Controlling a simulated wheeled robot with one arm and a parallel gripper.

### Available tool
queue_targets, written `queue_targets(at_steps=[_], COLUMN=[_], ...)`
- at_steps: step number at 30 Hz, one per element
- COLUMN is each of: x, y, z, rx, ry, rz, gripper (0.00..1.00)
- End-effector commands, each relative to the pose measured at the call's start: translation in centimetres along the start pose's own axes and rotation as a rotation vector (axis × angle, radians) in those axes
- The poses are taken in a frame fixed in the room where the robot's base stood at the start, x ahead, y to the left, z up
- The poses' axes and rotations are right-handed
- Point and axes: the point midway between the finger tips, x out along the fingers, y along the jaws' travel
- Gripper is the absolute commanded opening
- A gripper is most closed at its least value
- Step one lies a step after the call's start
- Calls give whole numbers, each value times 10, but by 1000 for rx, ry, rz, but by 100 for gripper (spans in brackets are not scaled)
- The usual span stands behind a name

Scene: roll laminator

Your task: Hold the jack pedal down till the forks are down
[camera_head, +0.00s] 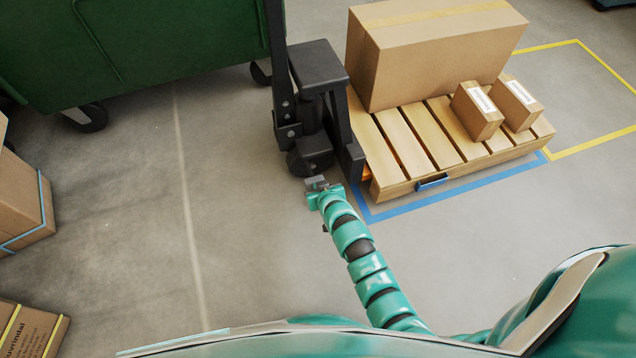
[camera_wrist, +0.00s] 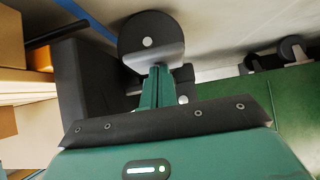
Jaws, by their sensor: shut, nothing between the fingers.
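The dark grey pallet jack (camera_head: 318,68) stands upright at the near left end of the wooden pallet (camera_head: 390,135). Its wheel and low front parts (camera_head: 308,158) show just beyond my gripper (camera_head: 318,186). My gripper is shut and empty, low at the jack's base. In the wrist view its teal fingers (camera_wrist: 158,85) point at a dark round wheel (camera_wrist: 150,32), with a dark plate-like part in front of it.
A large carton (camera_head: 430,55) and two small boxes (camera_head: 478,110) sit on the pallet. A green wheeled bin (camera_head: 140,45) stands behind left. Cartons (camera_head: 22,200) stand at the left edge. Blue and yellow floor lines surround the pallet. The floor at centre left is clear.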

Motion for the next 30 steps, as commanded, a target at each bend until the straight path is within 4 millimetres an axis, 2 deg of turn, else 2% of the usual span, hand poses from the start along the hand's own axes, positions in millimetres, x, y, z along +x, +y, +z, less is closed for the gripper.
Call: queue_targets(at_steps=[1,13,30], x=[2,16,18], y=[1,0,0], z=[8,25,33], rx=[1,0,-1], ry=[9,84,73], rz=[2,1,1], gripper=[0,0,0])
